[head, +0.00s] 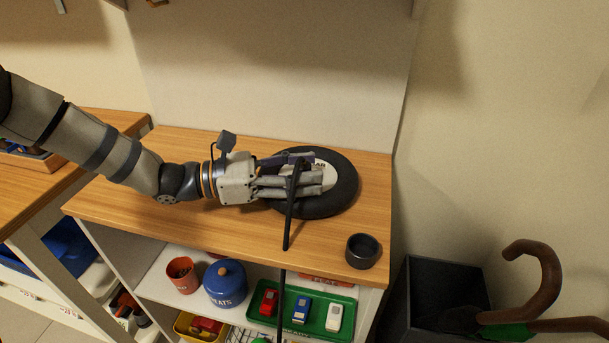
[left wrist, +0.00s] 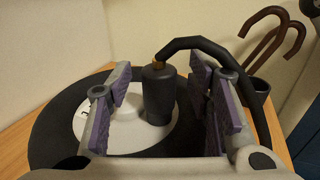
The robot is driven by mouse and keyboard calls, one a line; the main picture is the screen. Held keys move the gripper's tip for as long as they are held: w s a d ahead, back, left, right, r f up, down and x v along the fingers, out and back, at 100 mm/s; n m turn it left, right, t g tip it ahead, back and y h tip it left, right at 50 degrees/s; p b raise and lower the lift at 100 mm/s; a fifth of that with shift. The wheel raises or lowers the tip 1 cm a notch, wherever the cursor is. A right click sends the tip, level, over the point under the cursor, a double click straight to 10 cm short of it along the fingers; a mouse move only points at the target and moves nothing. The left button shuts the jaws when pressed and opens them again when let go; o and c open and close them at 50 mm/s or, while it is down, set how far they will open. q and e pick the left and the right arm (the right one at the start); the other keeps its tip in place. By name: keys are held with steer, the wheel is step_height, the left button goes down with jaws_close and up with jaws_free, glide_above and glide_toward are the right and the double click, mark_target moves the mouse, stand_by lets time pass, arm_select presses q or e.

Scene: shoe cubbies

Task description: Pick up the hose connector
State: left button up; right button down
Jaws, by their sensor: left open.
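The hose connector (left wrist: 160,95) is a dark grey cylinder with a brass-coloured tip in the left wrist view. A black hose (left wrist: 205,45) bends from its top to the right. The connector appears between the two purple-padded fingers of my left gripper (left wrist: 160,100), with gaps on both sides. In the head view my left gripper (head: 308,177) is open over a black-rimmed wheel (head: 345,190) with a pale centre. The hose shows there as a dark line (head: 289,215) crossing the fingers toward the front edge. The connector itself is hard to make out in the head view.
The wooden top (head: 170,215) is clear left of the wheel. A small black cup (head: 362,251) stands at its front right corner. A lower shelf holds a blue pot (head: 226,285) and a green tray (head: 318,325). A dark bin with brown-handled umbrellas (head: 545,275) stands at right.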

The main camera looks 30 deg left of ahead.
arm_select(q)
steer(key=shift+r, duration=0.1)
jaws_close()
steer(key=shift+a, duration=0.1)
